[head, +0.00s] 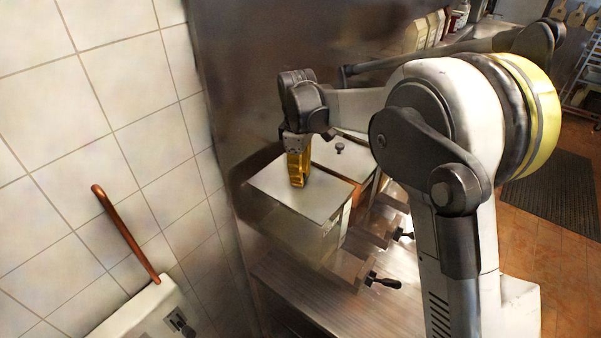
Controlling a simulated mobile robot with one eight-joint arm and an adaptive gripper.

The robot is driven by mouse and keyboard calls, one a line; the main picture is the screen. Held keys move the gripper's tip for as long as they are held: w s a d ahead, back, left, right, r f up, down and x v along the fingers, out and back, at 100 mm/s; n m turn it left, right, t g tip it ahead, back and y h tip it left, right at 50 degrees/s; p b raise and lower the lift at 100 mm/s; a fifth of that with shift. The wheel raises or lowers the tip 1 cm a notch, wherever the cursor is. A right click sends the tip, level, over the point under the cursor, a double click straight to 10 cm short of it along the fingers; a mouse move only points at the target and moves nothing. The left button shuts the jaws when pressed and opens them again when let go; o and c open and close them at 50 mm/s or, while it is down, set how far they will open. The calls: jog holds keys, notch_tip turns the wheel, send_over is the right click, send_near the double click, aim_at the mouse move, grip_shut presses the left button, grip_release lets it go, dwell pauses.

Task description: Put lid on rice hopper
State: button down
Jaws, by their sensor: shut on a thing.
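My gripper (298,170) points down in the head view, with its yellow fingers shut at the middle of a flat, light grey lid (275,189). The fingers hide the lid's knob. The lid lies level over the top of the near metal hopper (303,240) and covers its opening from this angle. I cannot tell whether it rests fully on the rim or hangs slightly above it.
A second lid with a dark knob (340,149) lies on the neighbouring hopper, just behind. Dark-handled valves (383,281) stick out at the hoppers' front. A metal wall stands behind, and a tiled wall (140,130) with a copper pipe (126,234) is at left.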

jog(key=shift+f+b, duration=0.3)
jog(key=shift+f, duration=0.35)
jog(key=c, duration=1.2)
grip_release()
notch_tip(320, 180, up, 19)
jog(key=p, duration=0.4)
jog(key=shift+w+a, duration=0.1)
jog(key=shift+a, duration=0.05)
